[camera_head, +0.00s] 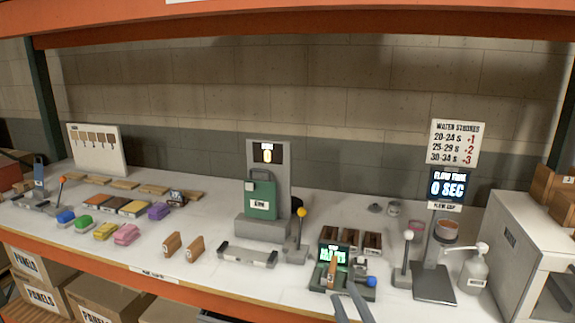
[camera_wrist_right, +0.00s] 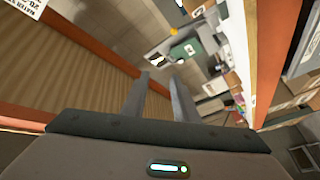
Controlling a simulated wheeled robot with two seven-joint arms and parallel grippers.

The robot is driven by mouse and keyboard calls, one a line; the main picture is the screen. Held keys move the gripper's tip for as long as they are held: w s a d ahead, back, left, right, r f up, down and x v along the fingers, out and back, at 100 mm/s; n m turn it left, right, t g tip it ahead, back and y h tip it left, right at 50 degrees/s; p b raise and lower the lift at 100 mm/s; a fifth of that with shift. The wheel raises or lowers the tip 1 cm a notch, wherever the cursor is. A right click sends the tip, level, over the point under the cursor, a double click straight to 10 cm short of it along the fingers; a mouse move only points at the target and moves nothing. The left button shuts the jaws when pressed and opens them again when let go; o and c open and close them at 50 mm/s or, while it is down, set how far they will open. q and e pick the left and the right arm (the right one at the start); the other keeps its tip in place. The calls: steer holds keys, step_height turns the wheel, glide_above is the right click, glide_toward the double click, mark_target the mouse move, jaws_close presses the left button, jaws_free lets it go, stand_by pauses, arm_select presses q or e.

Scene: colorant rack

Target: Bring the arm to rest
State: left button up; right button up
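My right gripper (camera_head: 343,292) shows at the bottom edge of the head view, low and right of centre, in front of the small device with a green screen (camera_head: 332,254). In the right wrist view its two fingers (camera_wrist_right: 160,82) stand apart with nothing between them. Whether it touches the device or the bench edge is hard to tell in the head view. My left gripper is in neither view.
The white bench (camera_head: 210,220) has an orange front edge. A green machine (camera_head: 260,200) stands mid-bench, and levers, a flow cup stand (camera_head: 435,284), a pump bottle (camera_head: 473,270) and a white cabinet (camera_head: 510,235) are to the right. An orange shelf beam (camera_head: 300,22) crosses above.

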steer(key=s+d+f+m+g+h, duration=0.25)
steer(key=s+d+f+g, duration=0.2)
steer(key=f, duration=0.45)
steer(key=s+d+f+m+g+h, duration=0.2)
steer(key=s+d+f+m+g, duration=0.15)
steer(key=s+f, duration=0.4)
steer(key=s+d+f+m+g, duration=0.15)
steer(key=s+f+g, duration=0.35)
steer(key=s, duration=0.6)
steer(key=s+d+f+m+g, duration=0.1)
steer(key=s+f+m+g, duration=0.15)
steer(key=s+f, duration=0.75)
step_height(320, 180, down, 27)
steer(key=s+g, duration=0.2)
steer(key=s, duration=0.1)
steer(key=s+d+f, duration=0.2)
steer(key=s+f, duration=1.4)
steer(key=s, duration=0.1)
steer(key=shift+s+d+f+n+g, duration=0.3)
steer(key=shift+f+g, duration=0.1)
steer(key=shift+g, duration=0.05)
